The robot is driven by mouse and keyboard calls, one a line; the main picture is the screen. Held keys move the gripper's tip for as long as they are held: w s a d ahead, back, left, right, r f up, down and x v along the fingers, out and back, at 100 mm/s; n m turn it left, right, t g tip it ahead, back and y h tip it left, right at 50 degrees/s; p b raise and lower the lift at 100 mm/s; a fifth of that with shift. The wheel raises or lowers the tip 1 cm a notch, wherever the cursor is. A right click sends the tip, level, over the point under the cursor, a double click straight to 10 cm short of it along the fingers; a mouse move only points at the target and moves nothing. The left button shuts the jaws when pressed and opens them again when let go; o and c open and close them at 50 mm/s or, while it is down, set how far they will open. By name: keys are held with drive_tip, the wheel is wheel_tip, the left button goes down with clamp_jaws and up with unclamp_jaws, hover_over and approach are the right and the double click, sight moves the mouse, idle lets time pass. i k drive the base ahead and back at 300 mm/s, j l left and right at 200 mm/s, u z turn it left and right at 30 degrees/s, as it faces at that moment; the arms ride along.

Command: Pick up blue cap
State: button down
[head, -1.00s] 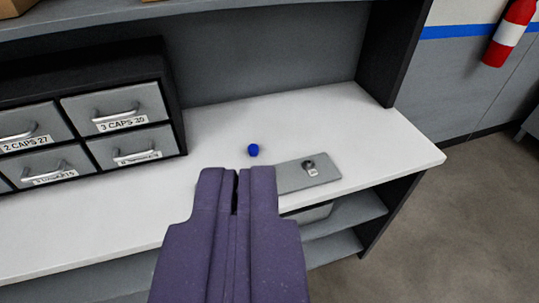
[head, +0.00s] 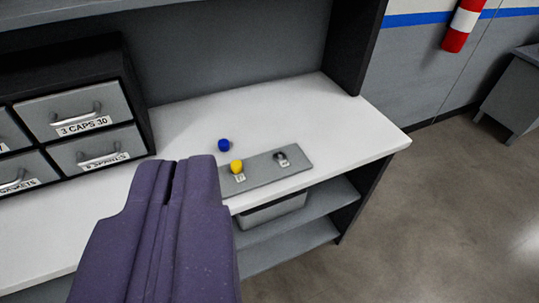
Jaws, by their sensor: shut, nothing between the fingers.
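The blue cap (head: 224,145) is a small round piece lying on the white bench top, just behind a grey plate (head: 265,170). My purple gripper (head: 187,163) is large in the lower left of the view, in front of the bench's front edge. Its two fingers are closed together and hold nothing. The cap shows beyond the fingertips, a little to their right, apart from them.
A yellow cap (head: 236,167) and a dark knob-like piece (head: 281,157) sit on the grey plate. A labelled drawer cabinet (head: 75,115) stands at left. A dark side panel (head: 352,45) bounds the right. The bench top (head: 330,115) is clear at right.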

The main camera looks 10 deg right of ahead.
sight(223, 144)
drive_tip(key=i+z, duration=0.2)
drive_tip(key=i, duration=0.25)
drive_tip(key=i+j+z, duration=0.15)
drive_tip(key=i, duration=0.3)
drive_tip(key=i+j+z, duration=0.2)
drive_tip(key=i, duration=0.2)
drive_tip(key=i+j+z, duration=0.2)
drive_tip(key=i, duration=0.25)
drive_tip(key=l, duration=0.1)
